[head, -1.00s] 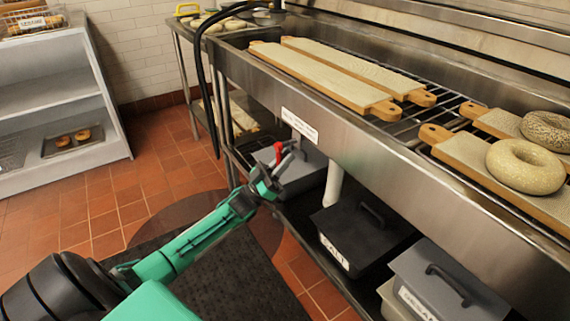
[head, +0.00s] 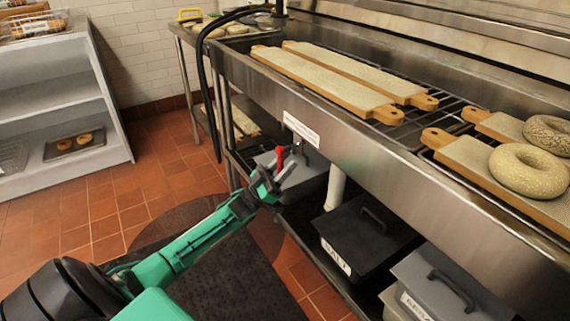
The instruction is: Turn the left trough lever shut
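The red lever (head: 279,156) shows as a small upright piece below the front edge of the steel trough (head: 345,130), near the label plate. My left gripper (head: 279,172) is at the red lever, with its dark fingers close around or beside it. The picture is too small to tell whether the fingers touch or grip the lever. The lever's lower part and the valve are hidden by the gripper. My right gripper is not in view.
Seeded wooden boards (head: 325,83) lie across the trough, and a bagel (head: 528,170) rests on a board at right. Lidded bins (head: 365,235) stand on the shelf below. A black hose (head: 201,85) hangs at left. The tiled floor (head: 95,210) at left is clear.

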